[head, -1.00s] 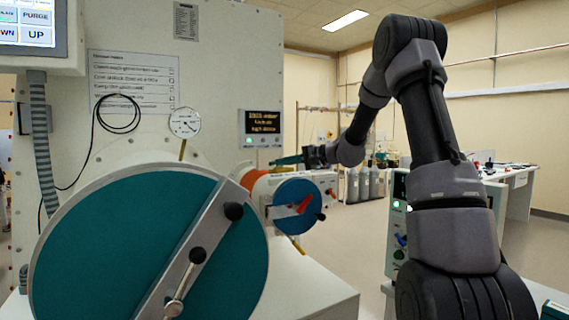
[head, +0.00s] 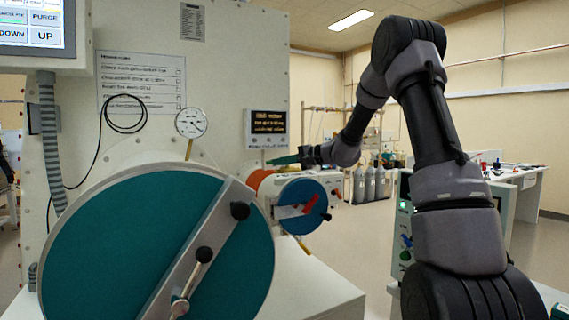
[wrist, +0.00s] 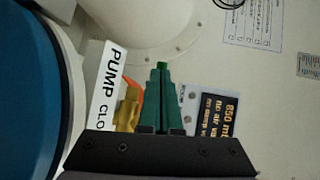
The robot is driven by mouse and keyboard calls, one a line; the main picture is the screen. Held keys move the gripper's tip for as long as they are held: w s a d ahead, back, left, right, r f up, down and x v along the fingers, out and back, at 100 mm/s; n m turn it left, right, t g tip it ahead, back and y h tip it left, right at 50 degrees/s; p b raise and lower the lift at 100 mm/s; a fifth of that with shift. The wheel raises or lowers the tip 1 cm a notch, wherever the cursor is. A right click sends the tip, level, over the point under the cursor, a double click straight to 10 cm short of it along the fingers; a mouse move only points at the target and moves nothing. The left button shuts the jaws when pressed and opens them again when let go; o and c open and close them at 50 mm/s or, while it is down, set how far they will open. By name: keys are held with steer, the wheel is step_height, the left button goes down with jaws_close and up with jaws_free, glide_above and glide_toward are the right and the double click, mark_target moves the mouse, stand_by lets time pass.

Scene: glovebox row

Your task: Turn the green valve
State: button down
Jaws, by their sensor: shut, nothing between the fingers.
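My gripper (head: 287,161) has green fingers and reaches left, in front of the machine wall beside the small blue port door. In the wrist view its fingers (wrist: 162,78) are closed together with nothing between them. A brass fitting (wrist: 127,113) with an orange lever (wrist: 134,89) sits left of the fingers, beside a white label (wrist: 106,92) reading "PUMP CLO", partly cut off by the gripper.
A large teal round door (head: 120,245) with a bar and knobs fills the lower left. A smaller blue port door (head: 303,222) with a red handle (head: 306,207) stands below my gripper. A dial gauge (head: 191,122) and a dark display (head: 267,122) are nearby. Open floor lies right.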

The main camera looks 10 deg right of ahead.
steer(key=shift+w+a, duration=0.35)
steer(key=shift+a, duration=0.15)
stand_by(0.4)
